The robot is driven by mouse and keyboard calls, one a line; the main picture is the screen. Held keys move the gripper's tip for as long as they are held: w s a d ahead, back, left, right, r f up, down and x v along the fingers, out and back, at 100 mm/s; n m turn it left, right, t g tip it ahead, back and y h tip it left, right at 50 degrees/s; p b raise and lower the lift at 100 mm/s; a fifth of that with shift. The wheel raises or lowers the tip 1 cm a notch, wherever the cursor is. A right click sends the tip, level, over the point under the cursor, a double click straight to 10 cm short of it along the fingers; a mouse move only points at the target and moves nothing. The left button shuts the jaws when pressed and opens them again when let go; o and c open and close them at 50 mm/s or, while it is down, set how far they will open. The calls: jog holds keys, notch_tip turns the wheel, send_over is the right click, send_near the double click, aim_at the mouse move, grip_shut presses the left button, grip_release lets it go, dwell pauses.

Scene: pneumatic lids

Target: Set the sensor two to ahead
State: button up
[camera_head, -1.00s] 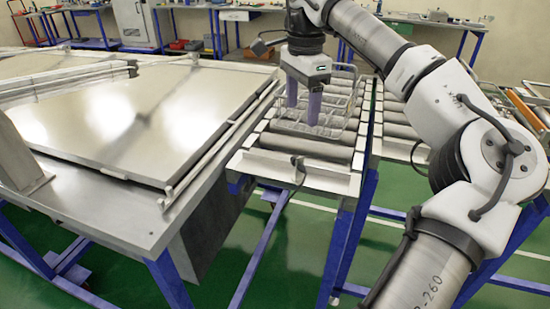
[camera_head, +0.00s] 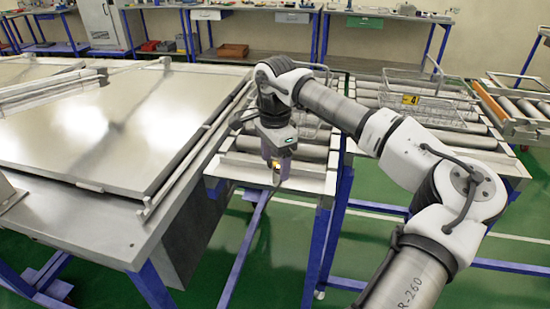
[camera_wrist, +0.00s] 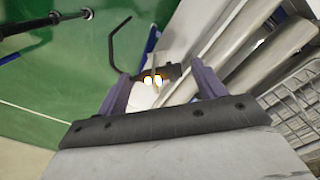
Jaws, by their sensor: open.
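The sensor (camera_head: 276,163) is a small dark device on the front end plate of the near roller conveyor, with an orange glow on it. In the wrist view, the fingers of my gripper (camera_wrist: 158,80) stand on either side of the sensor, apart from each other. I cannot tell whether they touch it. The fingers partly hide the sensor in the head view, and which way it faces is unclear.
The near conveyor's end plate (camera_head: 240,168) lies below my gripper. A wire basket (camera_head: 312,122) stands on the rollers behind it. Another basket with a yellow label (camera_head: 411,99) sits on the right conveyor. A large metal-topped table (camera_head: 90,130) stands to the left.

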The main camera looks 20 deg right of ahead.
jog(key=c, duration=1)
jog(key=shift+m, duration=0.3)
jog(key=m+b, duration=0.2)
jog(key=m, duration=0.1)
jog(key=shift+d+f, duration=0.1)
jog(key=shift+d, duration=0.05)
jog(key=shift+d+m+b, duration=0.1)
jog(key=shift+m+b, duration=0.85)
jog(key=shift+m, duration=1.45)
jog(key=o, duration=1)
